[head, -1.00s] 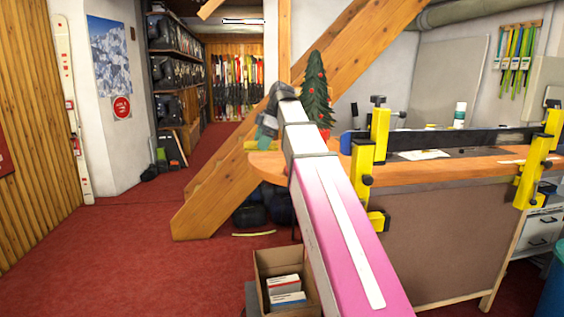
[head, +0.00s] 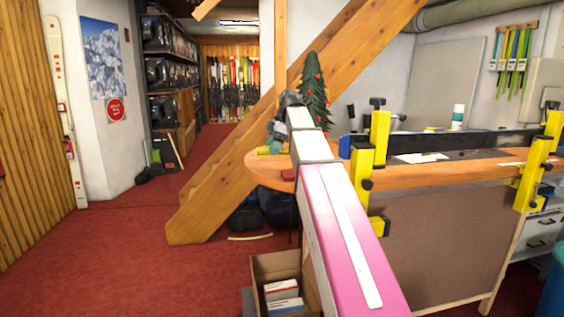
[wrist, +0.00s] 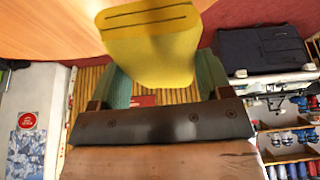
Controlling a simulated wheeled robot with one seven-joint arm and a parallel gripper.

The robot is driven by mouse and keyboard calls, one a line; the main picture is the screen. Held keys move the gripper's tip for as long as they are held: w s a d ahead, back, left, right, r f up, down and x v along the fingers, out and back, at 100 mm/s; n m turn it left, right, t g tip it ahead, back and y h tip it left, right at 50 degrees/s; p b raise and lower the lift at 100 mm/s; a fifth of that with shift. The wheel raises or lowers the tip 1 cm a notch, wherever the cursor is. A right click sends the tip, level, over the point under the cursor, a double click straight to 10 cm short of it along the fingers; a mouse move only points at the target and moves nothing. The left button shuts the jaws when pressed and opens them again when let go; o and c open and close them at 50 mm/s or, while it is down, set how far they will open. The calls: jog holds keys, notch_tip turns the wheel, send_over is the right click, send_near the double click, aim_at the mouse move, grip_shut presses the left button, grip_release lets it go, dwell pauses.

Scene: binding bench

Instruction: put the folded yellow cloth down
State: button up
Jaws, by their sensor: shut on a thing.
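The folded yellow cloth (wrist: 152,58) is between the two green fingers of my gripper (wrist: 160,80) in the wrist view. A dark slit-like line runs across its far end. In the head view my gripper (head: 275,137) is at the left end of the wooden bench top (head: 262,174), left of the small tree. Only a small strip of the yellow cloth (head: 264,151) shows there, under the fingers. My arm hides part of the gripper. I cannot tell whether the cloth touches the bench top.
A small decorated tree (head: 314,92) stands on the bench just right of my gripper. Yellow clamps (head: 378,140) hold a dark ski farther right. A wooden diagonal beam (head: 230,170) rises behind. An open cardboard box (head: 262,297) with small boxes sits on the red floor.

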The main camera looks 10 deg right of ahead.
aim_at(284, 146)
jog(key=w+d+f, duration=0.1)
jog(key=d, duration=0.1)
jog(key=w+d+f, duration=0.1)
jog(key=shift+w+d+f, duration=0.15)
jog(key=shift+d+f, duration=0.2)
jog(key=shift+d, duration=0.05)
jog(key=shift+f, duration=1.85)
jog(key=shift+f, duration=0.1)
jog(key=o, duration=0.8)
jog(key=shift+f, duration=0.1)
jog(key=v, duration=1.1)
jog(key=shift+d+f, duration=0.2)
jog(key=shift+d, duration=0.15)
